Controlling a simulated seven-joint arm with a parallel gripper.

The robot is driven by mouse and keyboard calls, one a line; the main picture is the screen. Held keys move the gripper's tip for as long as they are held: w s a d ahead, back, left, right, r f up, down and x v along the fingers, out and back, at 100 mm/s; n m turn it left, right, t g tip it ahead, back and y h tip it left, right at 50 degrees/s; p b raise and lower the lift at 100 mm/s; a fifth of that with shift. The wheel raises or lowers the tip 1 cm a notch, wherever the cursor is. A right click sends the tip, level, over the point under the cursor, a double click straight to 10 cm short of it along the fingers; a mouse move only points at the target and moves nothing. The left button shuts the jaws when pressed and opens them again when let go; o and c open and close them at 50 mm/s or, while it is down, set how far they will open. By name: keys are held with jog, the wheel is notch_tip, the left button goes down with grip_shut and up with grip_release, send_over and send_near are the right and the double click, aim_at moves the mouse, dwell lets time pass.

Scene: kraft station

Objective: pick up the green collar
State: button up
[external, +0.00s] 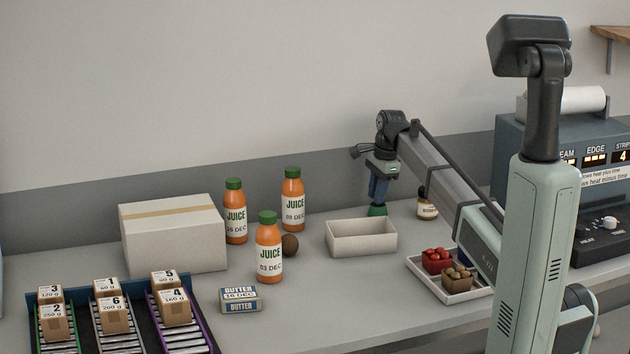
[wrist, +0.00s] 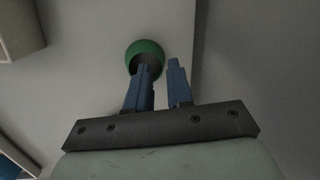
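The green collar (wrist: 145,46) is a ring with a dark opening; it stands on the counter towards the back. In the external view the collar (external: 377,211) shows just below my blue fingers. My gripper (wrist: 160,68) points down at it, with its two fingers apart. In the wrist view the left finger overlaps the collar's opening and the right finger is just outside its right edge. I cannot tell whether either finger touches it. Part of the collar is hidden behind the left finger.
An empty open box (external: 361,238) stands close to the left front of the collar. A small labelled jar (external: 427,205) is to its right. A tray (external: 463,296) with red and brown items lies nearer the front. Juice bottles (external: 268,250) stand to the left.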

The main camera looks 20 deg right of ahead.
notch_tip(320, 180, down, 2)
jog(key=shift+w+a+f, duration=0.15)
grip_shut()
dwell(0.4)
